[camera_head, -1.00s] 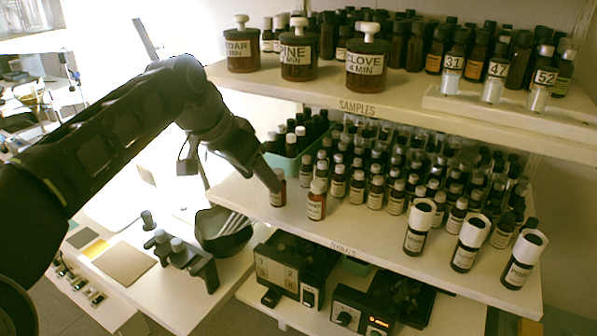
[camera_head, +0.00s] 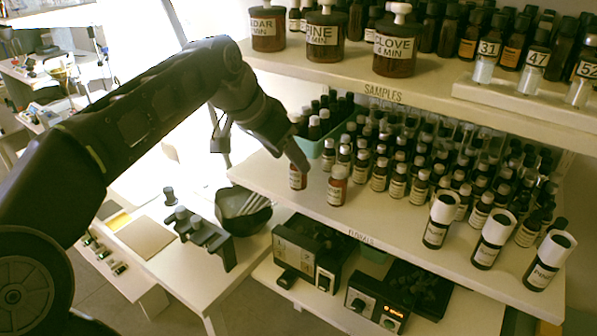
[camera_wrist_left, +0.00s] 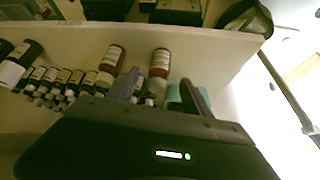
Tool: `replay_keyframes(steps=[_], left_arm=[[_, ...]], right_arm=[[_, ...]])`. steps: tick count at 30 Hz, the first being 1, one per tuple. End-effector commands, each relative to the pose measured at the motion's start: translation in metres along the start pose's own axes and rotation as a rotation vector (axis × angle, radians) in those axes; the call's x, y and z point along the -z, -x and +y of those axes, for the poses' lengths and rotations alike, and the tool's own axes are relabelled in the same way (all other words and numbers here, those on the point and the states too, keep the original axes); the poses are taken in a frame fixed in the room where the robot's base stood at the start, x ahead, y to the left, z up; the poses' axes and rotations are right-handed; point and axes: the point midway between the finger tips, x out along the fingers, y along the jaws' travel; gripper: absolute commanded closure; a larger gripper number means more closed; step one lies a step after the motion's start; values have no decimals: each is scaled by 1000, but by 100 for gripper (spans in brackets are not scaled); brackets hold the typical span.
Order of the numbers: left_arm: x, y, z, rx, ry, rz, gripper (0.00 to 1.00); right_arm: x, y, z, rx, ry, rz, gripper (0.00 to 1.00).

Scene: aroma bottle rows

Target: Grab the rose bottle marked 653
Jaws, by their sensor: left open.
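Two amber bottles with pale labels stand apart from the rows at the front left of the middle shelf. The left one (camera_head: 298,179) is partly covered by my left gripper (camera_head: 299,162); the right one (camera_head: 337,190) is clear of it. In the left wrist view, my open left gripper (camera_wrist_left: 158,88) has one amber bottle (camera_wrist_left: 160,64) lying between the lines of its two fingers, and the other amber bottle (camera_wrist_left: 112,58) outside them. I cannot tell whether the fingers touch glass. No number 653 is readable on either label. My right gripper is not in view.
Dense rows of dark bottles (camera_head: 420,180) stand behind and right. White-topped bottles (camera_head: 440,222) line the right front edge. The upper shelf (camera_head: 345,80) hangs above with large jars (camera_head: 325,36). A green bin (camera_head: 312,149) is behind. A dark bowl (camera_head: 243,210) sits below left.

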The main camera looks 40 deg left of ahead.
Motion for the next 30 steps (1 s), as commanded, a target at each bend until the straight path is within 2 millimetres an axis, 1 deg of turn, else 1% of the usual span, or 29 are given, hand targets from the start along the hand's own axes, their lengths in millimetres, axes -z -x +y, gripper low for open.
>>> replay_keyframes(steps=[5,8,12,15,18,30], left_arm=[[1,-6,0,0,0,-1,42],[1,-18,1,-2,-1,-3,42],[2,-40,2,-2,0,-3,42],[2,-49,1,-1,1,-1,42],[2,-52,1,-1,1,0,42],[2,-52,1,0,0,1,42]], right_arm=[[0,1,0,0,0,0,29],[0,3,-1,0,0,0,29],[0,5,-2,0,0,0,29],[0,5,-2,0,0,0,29],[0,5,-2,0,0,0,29],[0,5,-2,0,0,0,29]])
